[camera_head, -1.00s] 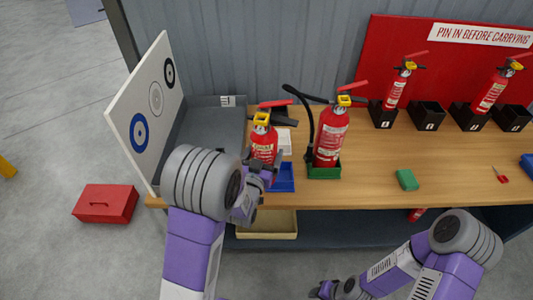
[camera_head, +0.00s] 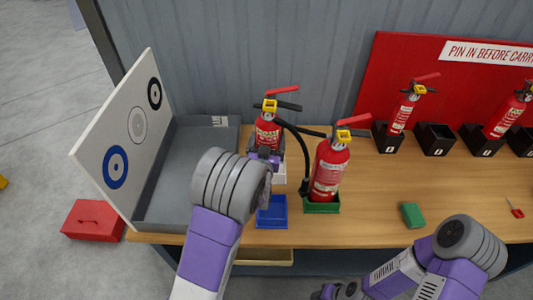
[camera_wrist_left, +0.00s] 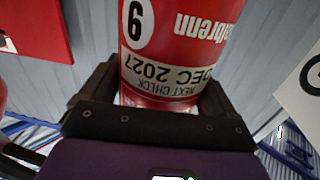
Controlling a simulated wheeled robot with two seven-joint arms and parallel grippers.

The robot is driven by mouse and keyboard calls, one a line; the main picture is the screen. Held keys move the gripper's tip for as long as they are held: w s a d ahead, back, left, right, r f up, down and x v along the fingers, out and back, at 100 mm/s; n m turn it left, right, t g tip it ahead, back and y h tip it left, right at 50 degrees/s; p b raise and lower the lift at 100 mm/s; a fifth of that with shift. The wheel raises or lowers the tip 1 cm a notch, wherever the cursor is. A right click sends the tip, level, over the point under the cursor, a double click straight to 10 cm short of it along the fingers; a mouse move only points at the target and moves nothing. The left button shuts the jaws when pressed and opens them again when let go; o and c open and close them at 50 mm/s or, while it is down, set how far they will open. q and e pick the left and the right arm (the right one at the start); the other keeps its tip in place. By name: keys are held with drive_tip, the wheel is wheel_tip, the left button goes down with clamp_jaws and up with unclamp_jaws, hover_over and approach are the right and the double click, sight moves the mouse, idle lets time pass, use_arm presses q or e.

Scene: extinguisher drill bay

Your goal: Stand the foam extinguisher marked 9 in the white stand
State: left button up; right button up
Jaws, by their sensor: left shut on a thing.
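The red extinguisher (camera_head: 268,133) is upright in my left gripper (camera_head: 265,158). The left wrist view shows the 9 on its label (camera_wrist_left: 137,20), upside down, and the dark fingers (camera_wrist_left: 150,115) on either side of its body. The white stand (camera_head: 280,176) shows just below and in front of it, behind the blue stand, partly hidden by my gripper. The extinguisher's base is hidden, so I cannot tell whether it touches the stand. My right gripper (camera_head: 325,292) is low at the bottom edge, empty as far as it shows; its jaws are unclear.
The blue stand (camera_head: 272,212) is empty. A hosed extinguisher (camera_head: 330,170) stands in the green stand (camera_head: 322,208) close at right. A grey tray (camera_head: 175,190) and target board (camera_head: 125,135) are at left. A green block (camera_head: 412,215) lies on the right bench; black holders (camera_head: 435,139) stand behind.

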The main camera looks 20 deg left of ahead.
use_arm(q)
drive_tip(key=w, duration=0.1)
drive_tip(key=w+r+n+y, duration=0.1)
drive_tip(key=w, duration=0.1)
drive_tip(key=w+r+y, duration=0.1)
drive_tip(key=w, duration=0.1)
drive_tip(key=shift+d+r+n, duration=0.2)
drive_tip(key=shift+d+n, duration=0.05)
drive_tip(key=shift+n, duration=0.15)
drive_tip(key=shift+w+f, duration=0.1)
drive_tip(key=shift+f+b, duration=1.35)
drive_tip(key=shift+f, duration=1.05)
drive_tip(key=shift+r, duration=0.1)
drive_tip(key=shift+b, duration=0.3)
drive_tip(key=shift+f+b, duration=2.65)
drive_tip(key=shift+f, duration=0.05)
idle(1.3)
